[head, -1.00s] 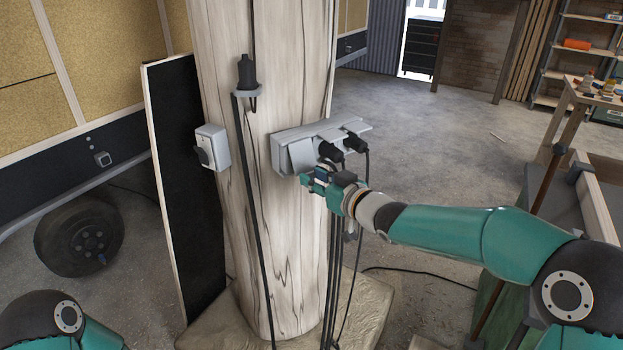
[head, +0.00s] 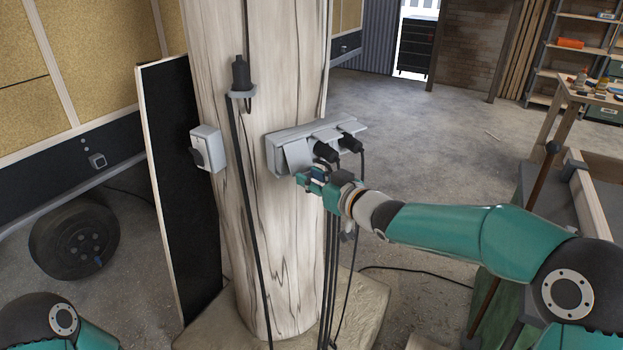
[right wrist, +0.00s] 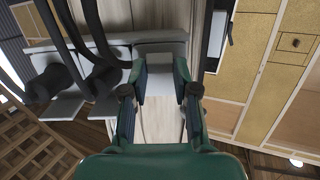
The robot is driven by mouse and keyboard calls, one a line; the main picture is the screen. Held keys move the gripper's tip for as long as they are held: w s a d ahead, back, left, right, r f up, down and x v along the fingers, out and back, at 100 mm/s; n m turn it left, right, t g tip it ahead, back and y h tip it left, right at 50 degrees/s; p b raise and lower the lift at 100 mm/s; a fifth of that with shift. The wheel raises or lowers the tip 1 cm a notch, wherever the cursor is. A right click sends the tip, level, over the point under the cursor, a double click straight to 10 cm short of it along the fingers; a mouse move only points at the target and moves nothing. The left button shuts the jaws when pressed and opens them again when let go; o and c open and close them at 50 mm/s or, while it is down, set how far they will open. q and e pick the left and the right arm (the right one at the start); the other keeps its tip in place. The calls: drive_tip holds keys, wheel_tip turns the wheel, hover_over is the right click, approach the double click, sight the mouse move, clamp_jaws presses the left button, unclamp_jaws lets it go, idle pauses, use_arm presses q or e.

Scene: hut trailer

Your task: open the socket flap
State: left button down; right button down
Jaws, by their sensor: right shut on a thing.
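A grey socket box (head: 273,157) is fixed to the pale wooden post, with several sockets side by side. Its left flap (head: 298,154) has its lower edge tilted out from the box. My right gripper (head: 304,182) is at that lower edge. In the right wrist view the flap (right wrist: 160,78) lies between the two fingers of my right gripper (right wrist: 160,88), which is shut on it. My left gripper is out of view; only part of my left arm shows at the lower left.
Two black plugs (head: 325,152) (head: 351,144) sit in the other sockets, close right of my gripper, with cables hanging down. A grey switch (head: 206,149) and a hanging black connector (head: 240,74) are on the post (head: 220,230).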

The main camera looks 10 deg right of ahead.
drive_tip(key=shift+w+d+r, duration=0.1)
drive_tip(key=shift+r, duration=0.75)
drive_tip(key=c, duration=1)
unclamp_jaws()
drive_tip(key=shift+o, duration=0.6)
drive_tip(key=shift+s, duration=0.2)
drive_tip(key=shift+w+f, duration=0.1)
drive_tip(key=shift+f, duration=0.2)
drive_tip(key=v, duration=1.2)
drive_tip(key=shift+f, duration=0.1)
drive_tip(key=shift+c, duration=0.3)
